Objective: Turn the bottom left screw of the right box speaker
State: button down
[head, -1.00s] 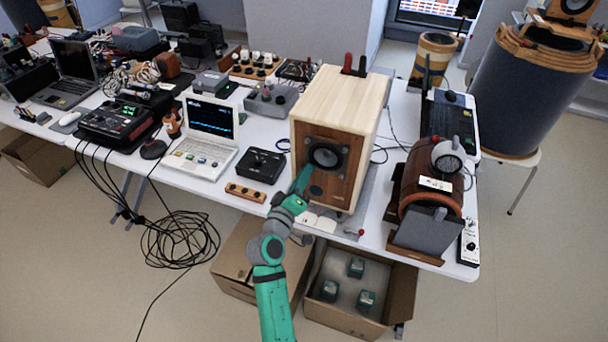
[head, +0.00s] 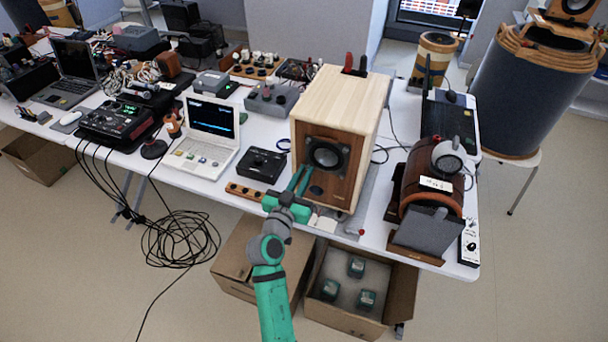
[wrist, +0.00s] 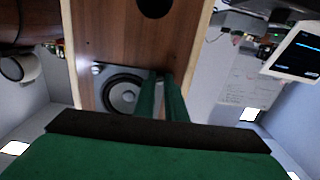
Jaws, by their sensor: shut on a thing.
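The box speaker (head: 342,102), pale wood with a brown front, stands upright on the table. Its round grey driver (head: 326,154) also shows in the wrist view (wrist: 122,96), where the front appears upside down. My gripper (head: 303,169) has its two green fingertips at the driver frame's lower left corner. In the wrist view the fingertips (wrist: 160,74) are close together at that corner, shut on the bottom left screw. The screw itself is hidden between them. Another screw (wrist: 97,69) of the driver frame shows clear of the fingers.
A white laptop (head: 208,130) and a black box (head: 262,165) stand left of the speaker. A brown rounded device (head: 420,180) stands to its right. A wooden strip (head: 245,192) lies at the table's front edge. An open carton (head: 345,318) with green items is below.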

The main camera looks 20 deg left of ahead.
jog(key=shift+a+m, duration=0.1)
jog(key=shift+m, duration=1)
jog(key=c, duration=1.8)
grip_release()
jog(key=shift+s, duration=0.1)
jog(key=s, duration=1)
jog(key=shift+s+a, duration=0.2)
jog(key=shift+s, duration=0.15)
